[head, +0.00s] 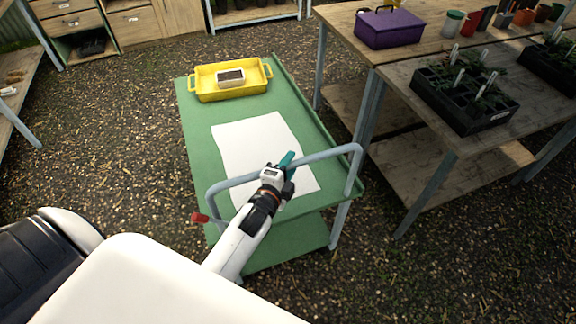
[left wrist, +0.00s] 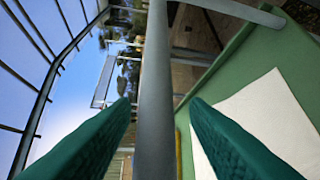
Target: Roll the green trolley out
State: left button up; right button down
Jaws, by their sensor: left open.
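The green trolley (head: 201,150) stands on the gravel in the middle of the head view. Its grey push handle (head: 330,153) arches over the near end. My left gripper (head: 287,160) is at the handle bar. In the left wrist view the handle bar (left wrist: 155,90) runs between the two open teal fingers of my left gripper (left wrist: 158,130). I cannot tell whether either finger touches the bar. A yellow tray (head: 232,93) with a small pale box (head: 230,84) sits at the trolley's far end. A white sheet (head: 240,150) lies on its top. My right gripper is not in view.
A wooden bench (head: 400,75) with a purple box (head: 389,28) and black seedling trays (head: 462,120) stands close on the trolley's right. Wooden cabinets (head: 135,25) stand behind. Another bench edge (head: 25,60) is at far left. Gravel left of the trolley (head: 110,140) is clear.

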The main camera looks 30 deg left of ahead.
pick_arm(q)
jog(key=s+r+b, duration=0.1)
jog(key=s+b, duration=0.1)
jog(key=s, duration=1)
jog(key=shift+d+r+b, duration=0.35)
jog(key=shift+d, duration=0.05)
